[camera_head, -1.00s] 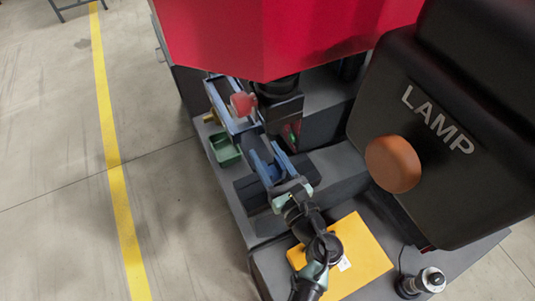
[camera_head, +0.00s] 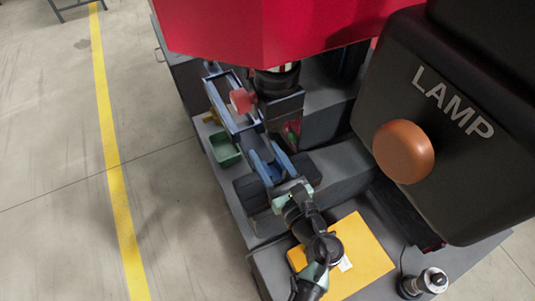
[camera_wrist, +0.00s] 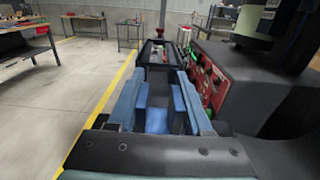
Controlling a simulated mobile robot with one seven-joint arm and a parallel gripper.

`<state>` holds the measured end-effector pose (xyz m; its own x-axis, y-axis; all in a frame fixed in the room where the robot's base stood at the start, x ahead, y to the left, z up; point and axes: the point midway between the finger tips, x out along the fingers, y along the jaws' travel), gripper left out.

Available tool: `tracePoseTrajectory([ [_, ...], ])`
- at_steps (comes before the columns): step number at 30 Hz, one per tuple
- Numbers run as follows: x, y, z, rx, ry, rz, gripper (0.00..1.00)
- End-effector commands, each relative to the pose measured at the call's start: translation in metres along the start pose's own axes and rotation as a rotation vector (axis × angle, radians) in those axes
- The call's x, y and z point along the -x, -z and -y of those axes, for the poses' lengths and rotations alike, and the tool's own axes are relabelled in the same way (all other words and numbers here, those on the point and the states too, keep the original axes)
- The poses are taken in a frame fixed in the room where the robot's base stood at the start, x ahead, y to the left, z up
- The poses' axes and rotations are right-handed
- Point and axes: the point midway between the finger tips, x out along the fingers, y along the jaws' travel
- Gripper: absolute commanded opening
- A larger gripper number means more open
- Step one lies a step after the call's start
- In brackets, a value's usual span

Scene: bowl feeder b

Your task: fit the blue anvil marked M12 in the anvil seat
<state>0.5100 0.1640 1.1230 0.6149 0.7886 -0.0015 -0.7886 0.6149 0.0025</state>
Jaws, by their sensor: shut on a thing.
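My gripper (camera_head: 271,166) is low at the machine's front, with its two blue fingers pointing away from my arm, toward the feeder rail. In the wrist view my gripper (camera_wrist: 160,95) is shut on a blue piece (camera_wrist: 158,103) between the fingers, which I take for the blue anvil. Its M12 marking cannot be read. Part of the piece is hidden by the fingers and wrist. I cannot make out the anvil seat for certain in either view.
A blue-edged rail (camera_head: 229,108) with a red knob (camera_head: 242,101) lies beyond my gripper. A green bin (camera_head: 224,149) is left of it. The red machine body (camera_head: 270,38) overhangs. A black lamp housing (camera_head: 447,70) stands at right. A yellow plate (camera_head: 363,252) lies near my arm.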

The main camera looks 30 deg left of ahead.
Motion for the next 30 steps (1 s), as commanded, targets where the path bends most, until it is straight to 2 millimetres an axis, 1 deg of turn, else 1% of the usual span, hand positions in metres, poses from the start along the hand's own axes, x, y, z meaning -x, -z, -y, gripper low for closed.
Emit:
tracePoseTrajectory([
  [30, 0.000, 0.023, 0.000, 0.001, 0.000, 0.003, 0.00],
])
